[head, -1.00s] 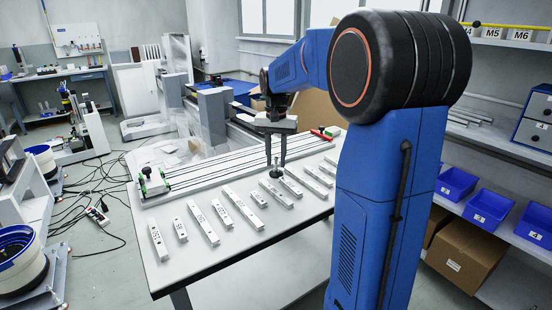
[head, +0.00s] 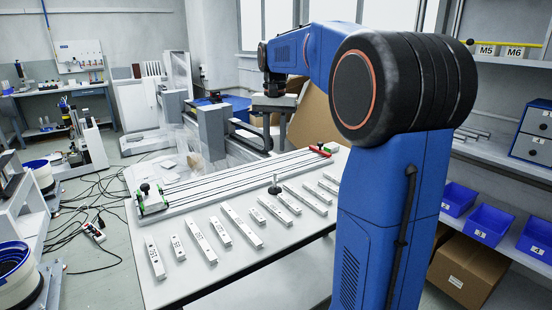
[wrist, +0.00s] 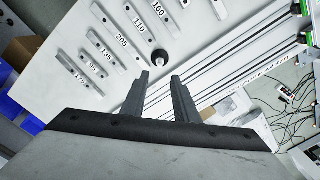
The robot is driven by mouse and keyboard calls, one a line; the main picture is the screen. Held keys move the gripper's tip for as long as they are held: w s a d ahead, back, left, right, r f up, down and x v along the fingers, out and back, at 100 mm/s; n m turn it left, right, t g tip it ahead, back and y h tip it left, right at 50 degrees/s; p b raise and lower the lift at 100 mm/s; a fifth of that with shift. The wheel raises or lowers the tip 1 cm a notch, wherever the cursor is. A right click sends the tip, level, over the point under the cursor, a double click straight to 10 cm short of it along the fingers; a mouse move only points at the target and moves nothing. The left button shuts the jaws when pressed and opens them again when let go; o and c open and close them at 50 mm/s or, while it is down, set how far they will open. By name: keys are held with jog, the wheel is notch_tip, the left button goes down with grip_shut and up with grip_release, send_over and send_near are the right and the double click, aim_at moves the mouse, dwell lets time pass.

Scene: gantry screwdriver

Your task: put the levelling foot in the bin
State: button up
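The levelling foot (head: 274,186) is a small dark piece with an upright stem. It stands on the white table (head: 190,285) near the middle, between the row of bars and the rail assembly. In the wrist view the foot (wrist: 160,58) shows from above as a dark round piece with a pale top, just beyond the fingertips. My gripper (wrist: 160,76) is open and empty, its two dark fingers apart, raised above the table. Blue bins stand on the shelf at the right, one marked 3 (head: 487,222); which is the task's bin I cannot tell.
Several pale numbered bars, one marked 205 (wrist: 114,48), lie in a row beside the foot. A long rail assembly (head: 235,178) runs along the table's far side. A cardboard box (head: 470,272) sits below the bins. Cables cover the floor at left.

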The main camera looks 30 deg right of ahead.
aim_at(275, 174)
jog(key=shift+r, duration=0.15)
